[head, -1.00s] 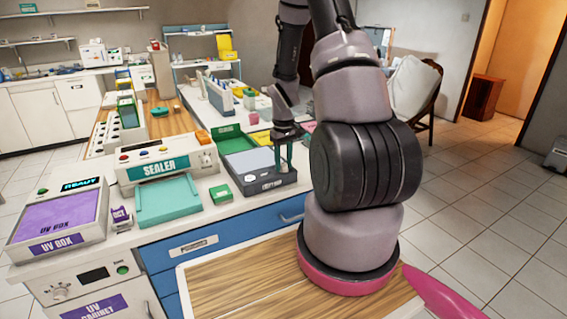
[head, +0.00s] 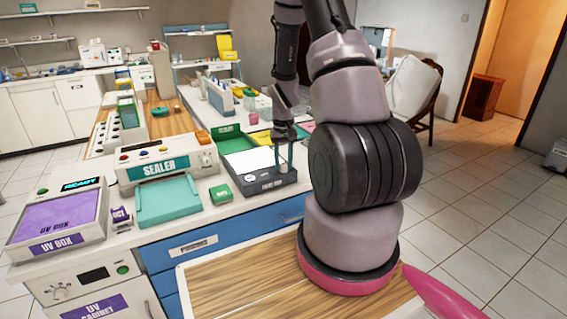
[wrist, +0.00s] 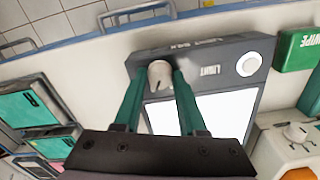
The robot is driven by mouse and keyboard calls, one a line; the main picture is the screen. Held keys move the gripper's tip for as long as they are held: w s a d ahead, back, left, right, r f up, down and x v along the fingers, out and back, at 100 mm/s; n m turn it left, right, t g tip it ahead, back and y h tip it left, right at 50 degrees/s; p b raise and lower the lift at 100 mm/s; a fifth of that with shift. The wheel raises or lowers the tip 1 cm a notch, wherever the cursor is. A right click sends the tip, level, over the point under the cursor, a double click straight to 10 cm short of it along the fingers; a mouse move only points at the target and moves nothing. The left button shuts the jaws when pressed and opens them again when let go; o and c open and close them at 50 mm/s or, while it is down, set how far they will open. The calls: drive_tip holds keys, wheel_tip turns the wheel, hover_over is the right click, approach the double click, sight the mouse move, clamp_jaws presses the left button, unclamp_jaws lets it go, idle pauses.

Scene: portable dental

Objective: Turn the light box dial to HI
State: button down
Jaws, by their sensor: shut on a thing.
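The light box (head: 262,181) is a dark grey, flat unit on the white counter, with a bright white panel (head: 249,160). Its front edge also shows in the wrist view (wrist: 205,52). Its pale dial (wrist: 159,72) sits on that edge, between the teal fingers of my gripper (wrist: 156,76). My gripper (head: 284,162) reaches down at the right front of the box and is shut on the dial. A dark pointer mark shows on the dial, but I cannot read any setting. A round white knob or button (wrist: 249,64) sits farther along the edge.
A green wipe box (head: 221,194) stands just left of the light box. The sealer (head: 166,165) with its teal tray and the UV box (head: 59,217) stand farther left. The counter's front edge runs close to the dial.

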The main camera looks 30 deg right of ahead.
sight(284, 164)
drive_tip(key=shift+c, duration=2.4)
unclamp_jaws()
drive_tip(key=shift+r, duration=0.1)
wheel_tip(284, 164, up, 11)
drive_tip(key=shift+f, duration=0.2)
